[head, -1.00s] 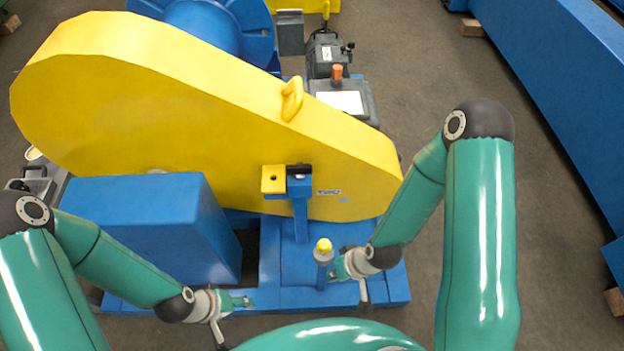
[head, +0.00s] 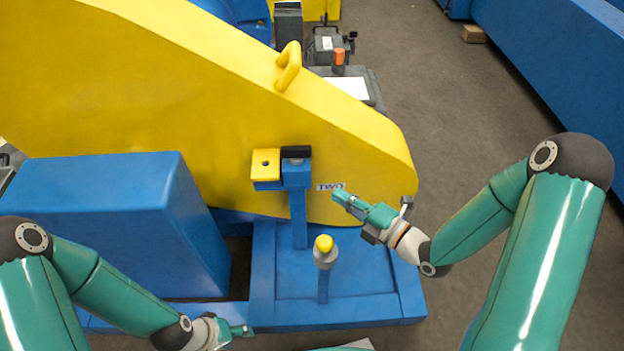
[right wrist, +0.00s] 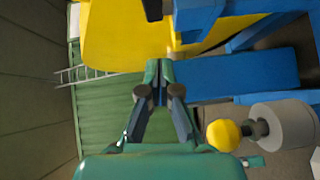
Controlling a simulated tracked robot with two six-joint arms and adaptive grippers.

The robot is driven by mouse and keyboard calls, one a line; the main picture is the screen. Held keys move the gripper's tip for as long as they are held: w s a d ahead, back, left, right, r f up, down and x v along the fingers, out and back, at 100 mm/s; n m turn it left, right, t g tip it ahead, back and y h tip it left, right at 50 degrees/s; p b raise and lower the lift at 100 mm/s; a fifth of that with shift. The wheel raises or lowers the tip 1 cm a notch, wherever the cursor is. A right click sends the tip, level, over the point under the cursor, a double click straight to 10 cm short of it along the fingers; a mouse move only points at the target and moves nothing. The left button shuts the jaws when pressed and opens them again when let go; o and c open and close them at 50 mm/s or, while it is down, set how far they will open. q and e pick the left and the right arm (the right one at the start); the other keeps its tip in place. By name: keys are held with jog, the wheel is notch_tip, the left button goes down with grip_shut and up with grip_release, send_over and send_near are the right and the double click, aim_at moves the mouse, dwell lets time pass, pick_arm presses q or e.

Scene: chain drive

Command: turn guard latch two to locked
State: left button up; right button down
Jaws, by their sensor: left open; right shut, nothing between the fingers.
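Guard latch two (head: 266,164) is a yellow plate with a small dark hole, beside a black piece (head: 296,153) on top of a blue post (head: 299,215). The label "TWO" (head: 330,187) is on the yellow guard (head: 200,100) just right of it. My right gripper (head: 340,198) is shut and empty, just below and right of the label, apart from the latch. Its closed fingers also show in the right wrist view (right wrist: 161,72). My left gripper (head: 246,331) is open, low at the front edge of the blue base, well away from the latch.
A post with a yellow knob (head: 323,245) stands in front of the latch; the knob also shows in the right wrist view (right wrist: 223,135). A large blue box (head: 110,225) stands left of the latch. A yellow handle (head: 288,66) sits on the guard's upper edge.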

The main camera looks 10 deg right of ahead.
jog(key=n, duration=0.1)
send_near(300, 154)
jog(key=w+a, duration=0.1)
jog(key=a, duration=0.3)
pick_arm(q)
jog(key=shift+f+p, duration=0.2)
jog(key=shift+p, duration=0.15)
pick_arm(e)
jog(key=shift+y, duration=0.3)
jog(key=shift+w+d+f, duration=0.1)
jog(key=shift+w+d, duration=0.1)
jog(key=shift+w, duration=0.85)
jog(key=shift+w+d+f, duration=0.15)
jog(key=shift+w+d, duration=0.05)
jog(key=shift+w, duration=0.85)
